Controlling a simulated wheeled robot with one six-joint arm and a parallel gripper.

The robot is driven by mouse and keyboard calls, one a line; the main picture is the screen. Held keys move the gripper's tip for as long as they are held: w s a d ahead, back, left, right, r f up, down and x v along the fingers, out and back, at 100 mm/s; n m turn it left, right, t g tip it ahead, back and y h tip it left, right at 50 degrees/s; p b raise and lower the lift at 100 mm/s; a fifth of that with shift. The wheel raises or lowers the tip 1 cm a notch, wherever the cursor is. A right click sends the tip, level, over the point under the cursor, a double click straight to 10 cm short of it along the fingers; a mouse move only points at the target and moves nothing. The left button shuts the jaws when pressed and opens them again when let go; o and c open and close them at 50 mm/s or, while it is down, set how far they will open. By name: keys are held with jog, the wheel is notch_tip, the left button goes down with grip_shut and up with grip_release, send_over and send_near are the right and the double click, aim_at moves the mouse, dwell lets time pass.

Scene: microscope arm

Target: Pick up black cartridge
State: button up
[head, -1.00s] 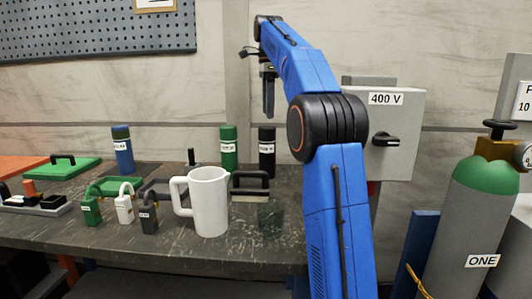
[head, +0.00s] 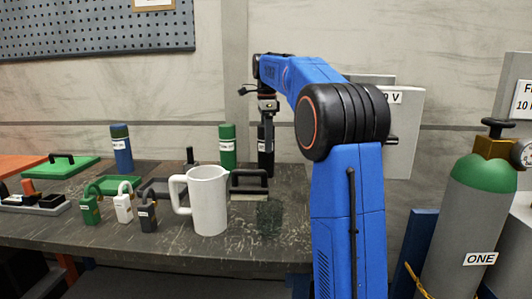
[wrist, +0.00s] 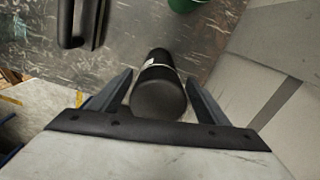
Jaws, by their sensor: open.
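The black cartridge (head: 266,160) stands upright at the back of the dark bench in the head view, partly hidden behind my gripper. In the wrist view the black cartridge (wrist: 158,88) shows from above, with a white label band near its far end. My gripper (head: 267,112) points down over the cartridge. In the wrist view my gripper (wrist: 160,88) is open, with one finger on each side of the cartridge. There is a gap between each finger and the cartridge. How far down the fingers reach along it is hard to tell.
A green cartridge (head: 227,147) stands to the left of the black one. A black-handled block (head: 249,182) lies just in front. A white mug (head: 208,200) and a clear glass (head: 269,217) stand nearer the front. A grey wall is close behind the bench (head: 110,238).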

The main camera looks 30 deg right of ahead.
jog(key=shift+s+a+f, duration=0.1)
jog(key=shift+a+f, duration=0.05)
jog(key=shift+f, duration=1.65)
jog(key=c, duration=1.5)
jog(key=shift+o, duration=0.4)
notch_tip(320, 180, up, 10)
jog(key=shift+f, duration=0.15)
